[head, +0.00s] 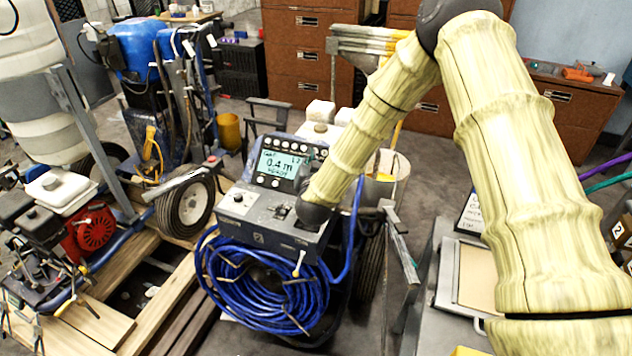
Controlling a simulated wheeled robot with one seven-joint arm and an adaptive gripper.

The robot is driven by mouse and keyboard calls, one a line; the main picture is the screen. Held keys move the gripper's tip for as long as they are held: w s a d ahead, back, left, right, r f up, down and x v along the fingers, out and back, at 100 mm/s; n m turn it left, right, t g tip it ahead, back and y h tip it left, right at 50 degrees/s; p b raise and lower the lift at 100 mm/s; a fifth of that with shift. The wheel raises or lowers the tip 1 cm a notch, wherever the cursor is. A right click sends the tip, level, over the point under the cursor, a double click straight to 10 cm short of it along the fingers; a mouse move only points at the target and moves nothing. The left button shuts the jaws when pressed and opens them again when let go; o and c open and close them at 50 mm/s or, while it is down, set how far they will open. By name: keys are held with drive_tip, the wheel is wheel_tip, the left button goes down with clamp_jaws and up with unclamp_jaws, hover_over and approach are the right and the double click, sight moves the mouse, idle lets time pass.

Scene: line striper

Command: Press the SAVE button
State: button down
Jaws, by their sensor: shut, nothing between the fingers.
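The line striper's console has a lit screen (279,164) that reads about "0.4 m" and "READY". A row of small round pale buttons (296,147) runs along the screen's top edge, and a few more buttons (268,181) sit below it. Their labels are too small to read, so I cannot tell which is SAVE. My arm comes down from the upper right over the console. My gripper (303,176) shows only as a small dark shape just right of the screen, mostly hidden by my wrist. It appears shut, close to the console. I cannot tell whether it touches anything.
A grey control box (262,221) with switches and levers sits below the screen, above a coiled blue hose (262,285). A wheel (184,208) and red engine (90,229) stand left. A grey cart or table (448,290) is at right. Brown drawers (305,52) line the back.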

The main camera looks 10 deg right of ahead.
wheel_tip(320, 180, down, 5)
drive_tip(key=b, duration=0.4)
drive_tip(key=shift+d+r, duration=0.1)
drive_tip(key=shift+r, duration=0.1)
drive_tip(key=shift+s, duration=0.1)
drive_tip(key=shift+f, duration=0.1)
drive_tip(key=shift+w+d+f+b, duration=0.55)
drive_tip(key=shift+w+f+b, duration=0.15)
drive_tip(key=shift+w+f, duration=0.25)
drive_tip(key=shift+w+d+f+b, duration=0.6)
drive_tip(key=shift+w+f+b, duration=0.2)
drive_tip(key=shift+f, duration=0.25)
drive_tip(key=shift+w+d+f+b, duration=0.55)
drive_tip(key=shift+w+f+b, duration=0.1)
drive_tip(key=shift+w+f, duration=0.3)
drive_tip(key=shift+f, duration=0.25)
drive_tip(key=shift+w+d+f+b, duration=0.1)
drive_tip(key=shift+w+d+b, duration=0.1)
drive_tip(key=shift+b, duration=0.1)
